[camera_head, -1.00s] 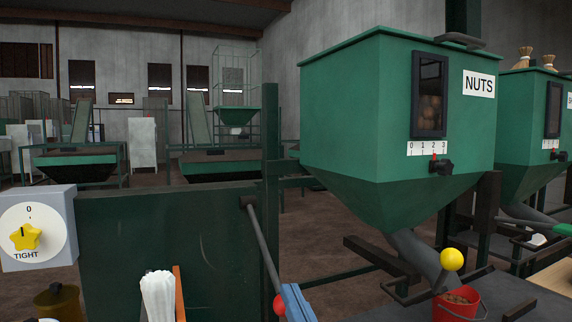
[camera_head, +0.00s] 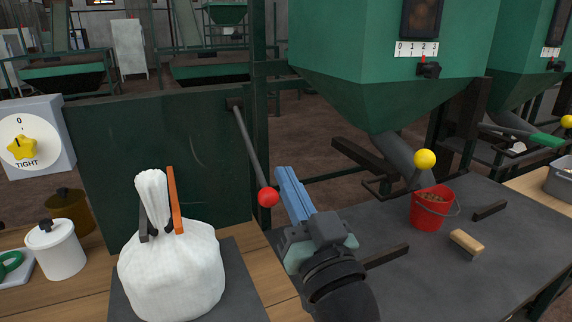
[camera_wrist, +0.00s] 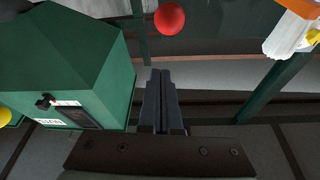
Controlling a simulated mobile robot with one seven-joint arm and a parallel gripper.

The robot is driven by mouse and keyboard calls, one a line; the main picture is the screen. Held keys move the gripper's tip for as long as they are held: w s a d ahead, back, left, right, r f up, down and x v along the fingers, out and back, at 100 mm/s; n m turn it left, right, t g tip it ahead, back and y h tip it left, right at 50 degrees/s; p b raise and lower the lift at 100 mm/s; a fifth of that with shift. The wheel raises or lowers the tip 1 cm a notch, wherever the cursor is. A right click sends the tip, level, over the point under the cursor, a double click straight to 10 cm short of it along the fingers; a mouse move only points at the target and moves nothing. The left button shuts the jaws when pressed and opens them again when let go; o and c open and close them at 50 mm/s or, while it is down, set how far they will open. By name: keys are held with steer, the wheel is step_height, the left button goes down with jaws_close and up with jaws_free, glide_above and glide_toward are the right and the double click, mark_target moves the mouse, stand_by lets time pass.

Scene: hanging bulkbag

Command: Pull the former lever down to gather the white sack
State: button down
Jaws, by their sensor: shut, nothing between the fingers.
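The former lever (camera_head: 250,150) is a dark rod slanting down and right from the green panel, ending in a red ball knob (camera_head: 268,196). The knob also shows in the wrist view (camera_wrist: 169,18), beyond my fingertips. The white sack (camera_head: 172,268) stands upright on a dark mat. Its neck (camera_head: 152,195) is bunched between a dark arm (camera_head: 143,222) and an orange arm (camera_head: 175,200). My gripper (camera_head: 284,172), with blue fingers, is shut and empty just right of the knob, apparently apart from it. It also shows in the wrist view (camera_wrist: 161,75).
A dial box (camera_head: 35,138) with a yellow star knob marked TIGHT is at left, above a white lidded pot (camera_head: 56,248). A green hopper (camera_head: 385,70) overhangs at right. A red bucket (camera_head: 432,207) and a wooden-topped block (camera_head: 466,242) stand on the grey table.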

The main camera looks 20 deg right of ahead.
steer(key=b+v, duration=0.1)
steer(key=v, duration=0.6)
steer(key=shift+f, duration=0.45)
steer(key=shift+a, duration=0.15)
steer(key=w+a+r+n+t+y, duration=0.1)
steer(key=a+r+n+t+y, duration=0.15)
steer(key=a+r, duration=0.7)
steer(key=s+a+r+t+h, duration=0.1)
steer(key=s+a+r+t, duration=0.2)
steer(key=r, duration=0.5)
steer(key=s+a+r+t+h, duration=0.1)
steer(key=s+a+r, duration=0.3)
steer(key=r, duration=0.5)
step_height(320, 180, up, 26)
steer(key=p, duration=2.7)
steer(key=shift+w+d+f+g, duration=0.2)
steer(key=shift+w+d+g, duration=0.05)
steer(key=shift+w+g, duration=0.1)
